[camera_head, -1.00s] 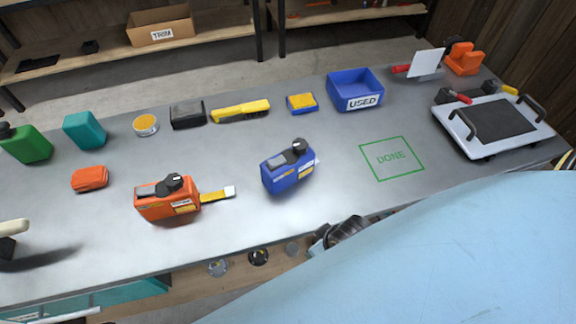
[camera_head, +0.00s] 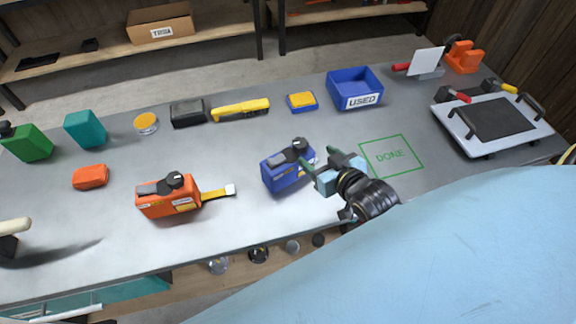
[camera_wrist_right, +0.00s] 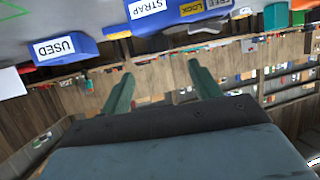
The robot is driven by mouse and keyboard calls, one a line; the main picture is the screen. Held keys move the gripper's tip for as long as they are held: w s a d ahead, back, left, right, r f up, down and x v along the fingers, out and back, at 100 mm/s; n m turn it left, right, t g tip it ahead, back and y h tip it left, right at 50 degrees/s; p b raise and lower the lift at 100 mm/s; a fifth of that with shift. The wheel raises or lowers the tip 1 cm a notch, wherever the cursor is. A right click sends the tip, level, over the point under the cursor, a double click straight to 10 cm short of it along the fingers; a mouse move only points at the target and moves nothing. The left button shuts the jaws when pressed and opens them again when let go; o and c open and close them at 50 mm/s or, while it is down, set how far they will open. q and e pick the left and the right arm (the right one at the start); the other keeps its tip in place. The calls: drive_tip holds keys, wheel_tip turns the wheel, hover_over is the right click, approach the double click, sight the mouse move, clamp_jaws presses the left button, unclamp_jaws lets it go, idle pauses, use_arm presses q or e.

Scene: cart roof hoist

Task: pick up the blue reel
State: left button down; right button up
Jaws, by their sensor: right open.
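The blue reel (camera_head: 283,170) with a black knob on top stands upright on the grey bench near its middle in the head view. In the right wrist view its blue side with a STRAP label (camera_wrist_right: 170,14) shows at the top. My right gripper (camera_head: 318,160) is open, just right of the reel, with its green fingers pointing toward it. In the right wrist view the fingers (camera_wrist_right: 158,85) are spread with nothing between them. I cannot tell whether a finger touches the reel. My left gripper is not in view.
An orange reel (camera_head: 168,197) with its yellow strap pulled out stands to the left. A blue USED bin (camera_head: 343,87) is behind. A green DONE square (camera_head: 392,157) is marked on the bench at right. A white tray (camera_head: 470,142) with handles stands farther right.

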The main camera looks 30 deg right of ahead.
sight(302, 145)
drive_tip(key=b+x, duration=0.1)
drive_tip(key=x, duration=0.9)
drive_tip(key=shift+f, duration=0.15)
clamp_jaws()
